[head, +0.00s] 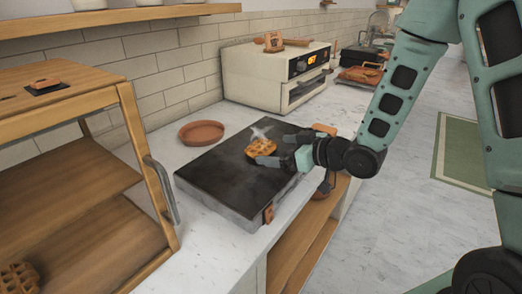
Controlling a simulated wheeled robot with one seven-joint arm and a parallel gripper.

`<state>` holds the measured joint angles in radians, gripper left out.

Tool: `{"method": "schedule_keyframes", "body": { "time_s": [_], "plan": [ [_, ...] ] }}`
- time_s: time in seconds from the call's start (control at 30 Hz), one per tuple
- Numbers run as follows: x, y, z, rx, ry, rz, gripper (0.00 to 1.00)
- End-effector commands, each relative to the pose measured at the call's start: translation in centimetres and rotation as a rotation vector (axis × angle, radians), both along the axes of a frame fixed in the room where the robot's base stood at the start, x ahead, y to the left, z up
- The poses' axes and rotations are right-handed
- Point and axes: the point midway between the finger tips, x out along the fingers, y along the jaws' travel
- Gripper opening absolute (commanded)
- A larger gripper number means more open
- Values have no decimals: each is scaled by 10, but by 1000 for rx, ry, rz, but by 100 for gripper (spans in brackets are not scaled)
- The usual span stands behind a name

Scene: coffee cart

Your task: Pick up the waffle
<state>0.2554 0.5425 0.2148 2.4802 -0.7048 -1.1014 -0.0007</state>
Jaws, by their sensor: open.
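A round golden-brown waffle (260,146) lies on the dark flat top of a griddle-like slab (215,165), near its far right part. My gripper (278,149) reaches in from the right, low over the slab. Its dark fingers are apart, with their tips at the waffle's right side. One finger is on the far side and one on the near side. I cannot tell whether they touch the waffle. Part of its right edge is hidden by the gripper. Another waffle-like piece (18,278) shows at the lower left on the wooden cart.
A brown round dish (201,132) sits behind the slab. A cream toaster oven (275,75) stands farther back, with a brown item on top. A wooden shelf cart (70,85) with a metal handle (162,190) stands close on the left. White counter (150,160) shows around the slab.

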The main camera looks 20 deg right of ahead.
Motion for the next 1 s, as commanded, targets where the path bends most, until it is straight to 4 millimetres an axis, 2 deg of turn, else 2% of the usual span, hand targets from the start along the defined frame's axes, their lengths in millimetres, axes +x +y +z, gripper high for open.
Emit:
{"method": "schedule_keyframes", "body": {
  "time_s": [0.3,0.6,0.63,0.77,0.83,0.87,1.0],
  "plan": [
    [36,22,-8,0,1,2,100],
    [41,25,-10,0,0,1,100],
    [41,25,-10,0,0,1,97],
    [41,25,-10,0,0,1,61],
    [41,25,-10,0,0,1,60],
    [41,25,-10,-1,0,1,57],
    [41,25,-10,-1,0,1,57]
  ]
}}
